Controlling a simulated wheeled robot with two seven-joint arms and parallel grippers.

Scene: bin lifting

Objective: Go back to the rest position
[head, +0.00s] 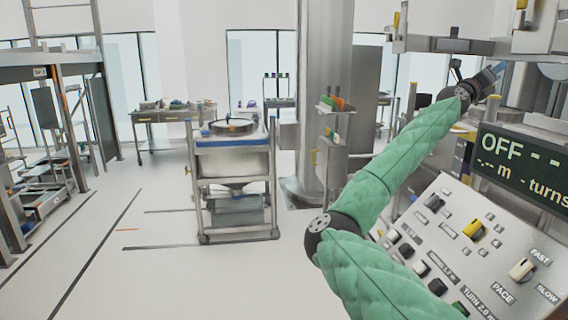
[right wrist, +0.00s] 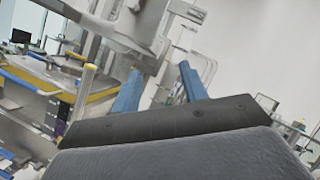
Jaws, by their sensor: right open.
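My right arm, in a green sleeve, reaches up and to the right across the head view. My right gripper (head: 492,74) is at its far end, at upper right, above the dark display. In the right wrist view its two blue fingers stand apart with nothing between them, so the right gripper (right wrist: 158,86) is open and empty. A metal bin in a wheeled frame (head: 235,165) stands on the floor left of centre in the head view, well away from the gripper. My left gripper is not in view.
A control panel (head: 470,240) with knobs and switches lies at lower right, partly behind my right arm. A display reading OFF (head: 525,165) stands above it. A thick metal column (head: 325,100) rises at centre. The floor (head: 120,270) at left front is clear.

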